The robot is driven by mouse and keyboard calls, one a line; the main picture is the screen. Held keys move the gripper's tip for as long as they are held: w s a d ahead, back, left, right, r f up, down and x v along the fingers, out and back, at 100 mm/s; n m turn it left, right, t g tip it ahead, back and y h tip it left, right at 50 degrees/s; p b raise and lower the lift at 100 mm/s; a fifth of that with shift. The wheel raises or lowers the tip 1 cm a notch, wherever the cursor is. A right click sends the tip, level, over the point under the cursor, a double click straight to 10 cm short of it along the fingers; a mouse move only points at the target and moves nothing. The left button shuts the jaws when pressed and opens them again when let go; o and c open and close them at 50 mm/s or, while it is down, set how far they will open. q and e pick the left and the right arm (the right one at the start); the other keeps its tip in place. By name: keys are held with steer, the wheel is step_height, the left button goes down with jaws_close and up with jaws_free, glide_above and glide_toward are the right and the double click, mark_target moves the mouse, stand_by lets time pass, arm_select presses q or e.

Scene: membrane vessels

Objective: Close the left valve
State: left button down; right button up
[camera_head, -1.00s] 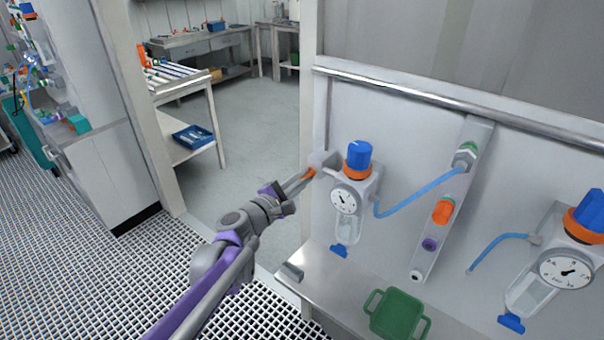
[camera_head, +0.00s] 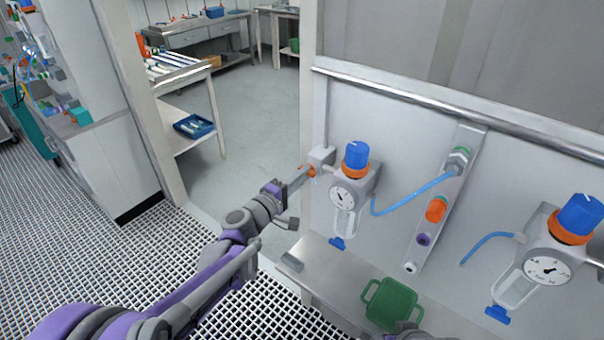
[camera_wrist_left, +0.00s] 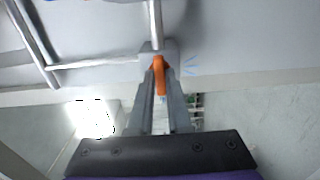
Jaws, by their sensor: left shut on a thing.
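The left valve is a grey block (camera_head: 321,157) on the pipe at the left edge of the wall panel, with an orange handle (camera_head: 308,170). My left gripper (camera_head: 305,174) reaches it from the lower left and is shut on the handle. In the left wrist view the orange handle (camera_wrist_left: 159,76) lies between the two grey fingers (camera_wrist_left: 160,100), pointing toward the palm. The fingers partly hide it in the head view. My right gripper is not seen.
Right of the valve is a regulator with a blue knob (camera_head: 356,154) and gauge. A second regulator (camera_head: 548,268) hangs further right. A green tray (camera_head: 391,304) sits on the steel shelf (camera_head: 335,272) below. A dark grey part enters at the bottom edge.

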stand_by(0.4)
arm_select(q)
steer(key=c, duration=0.9)
jaws_free()
steer(key=shift+o, duration=0.2)
steer(key=b+v, duration=0.1)
steer(key=v, duration=1)
steer(key=s+d+f+m+g+y, duration=0.1)
steer(key=s+f+m+g+y, duration=0.2)
steer(key=s, duration=0.4)
steer(key=s+f+m+g, duration=0.3)
steer(key=s+f+m, duration=0.1)
steer(key=s, duration=0.3)
steer(key=s+a+f+m+g+y, duration=0.3)
steer(key=s+a+f+y, duration=0.4)
steer(key=s+a, duration=0.3)
steer(key=shift+s+a+f+m+y, duration=0.3)
steer(key=shift+s+m, duration=0.1)
steer(key=shift+s, duration=0.85)
